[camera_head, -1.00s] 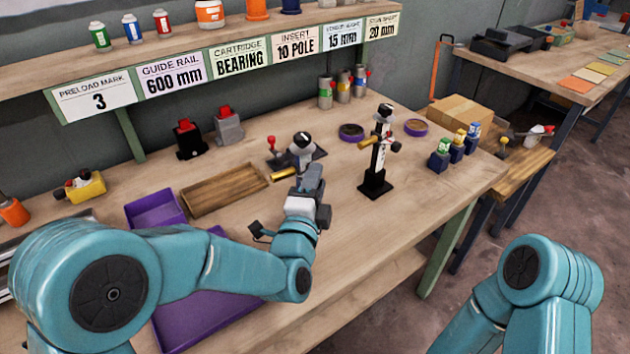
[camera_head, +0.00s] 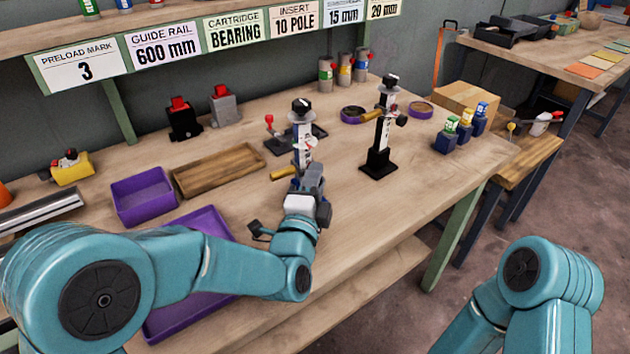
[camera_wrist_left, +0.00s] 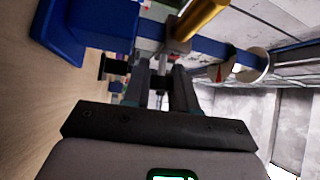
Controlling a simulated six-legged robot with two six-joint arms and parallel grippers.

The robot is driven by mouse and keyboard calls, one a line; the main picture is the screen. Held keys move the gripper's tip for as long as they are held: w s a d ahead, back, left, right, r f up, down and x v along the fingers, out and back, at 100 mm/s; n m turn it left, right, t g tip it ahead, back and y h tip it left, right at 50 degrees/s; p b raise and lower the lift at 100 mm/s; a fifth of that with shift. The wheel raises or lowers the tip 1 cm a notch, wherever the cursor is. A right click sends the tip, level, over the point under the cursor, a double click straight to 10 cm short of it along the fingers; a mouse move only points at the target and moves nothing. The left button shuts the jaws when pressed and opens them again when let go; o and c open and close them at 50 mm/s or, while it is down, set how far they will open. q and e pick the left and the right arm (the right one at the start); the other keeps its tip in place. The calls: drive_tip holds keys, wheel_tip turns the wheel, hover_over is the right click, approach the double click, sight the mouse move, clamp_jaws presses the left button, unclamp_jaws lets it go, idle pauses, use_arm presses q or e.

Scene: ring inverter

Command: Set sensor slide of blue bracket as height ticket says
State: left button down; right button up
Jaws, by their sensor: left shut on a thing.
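The blue bracket (camera_head: 302,135) stands on the bench, with a dark cap on top and a white scale face on its post. The left wrist view shows its blue base (camera_wrist_left: 100,25) and blue post (camera_wrist_left: 215,47), sideways in the picture. Its brass sensor (camera_head: 283,173) sticks out left, low on the post; it also shows in the wrist view (camera_wrist_left: 203,17). My left gripper (camera_head: 312,172) is shut at the slide; its fingers hide the exact part held. A 15 mm ticket (camera_head: 344,14) and a 20 mm ticket (camera_head: 384,9) hang on the shelf edge; their small headings are unclear.
A black bracket (camera_head: 380,140) stands right of the blue one, its brass sensor high. Behind are purple rings and several cans. A wooden tray (camera_head: 218,172) and purple bins (camera_head: 143,195) lie left. The bench front right of the gripper is clear. My right arm shows bottom right.

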use_arm(q)
drive_tip(key=c, duration=0.9)
unclamp_jaws()
drive_tip(key=shift+r, duration=0.1)
drive_tip(key=shift+s, duration=0.1)
drive_tip(key=b+v, duration=0.1)
drive_tip(key=v, duration=0.9)
drive_tip(key=shift+s, duration=0.35)
drive_tip(key=s+b, duration=0.1)
drive_tip(key=s+f+b, duration=0.1)
drive_tip(key=b, duration=0.2)
drive_tip(key=shift+s+a+f, duration=0.2)
drive_tip(key=shift+s+a, duration=0.15)
drive_tip(key=shift+s, duration=0.05)
drive_tip(key=s+b, duration=0.1)
drive_tip(key=b, duration=0.4)
drive_tip(key=shift+s+a+r+b, duration=0.1)
drive_tip(key=shift+s+a+b, duration=0.15)
drive_tip(key=shift+s+b, duration=0.15)
drive_tip(key=shift+s+r+b, duration=0.15)
drive_tip(key=shift+s+b, duration=0.15)
drive_tip(key=shift+b, duration=0.1)
drive_tip(key=shift+a, duration=0.1)
